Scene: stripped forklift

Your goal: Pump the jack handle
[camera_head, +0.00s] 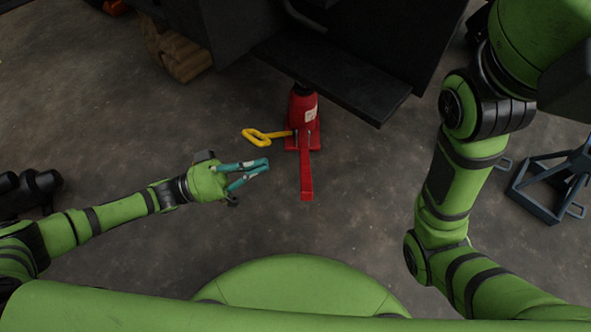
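A red bottle jack (301,106) stands on the floor under the edge of the dark forklift body (335,75). Its red handle (306,175) sticks out from the jack toward me and ends in a flat tip. A yellow loop-ended piece (256,137) sticks out from the jack's left side. My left gripper (267,168) has teal fingers that are spread apart with nothing between them. It is left of the red handle, pointing toward it, with a gap in the picture. My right arm is bent at the right; its gripper does not show.
A blue-grey metal stand (552,180) is on the floor at the right. A black object with rounded ends (35,188) lies at the far left. A brown block (180,55) is by the forklift. The concrete floor around the handle is clear.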

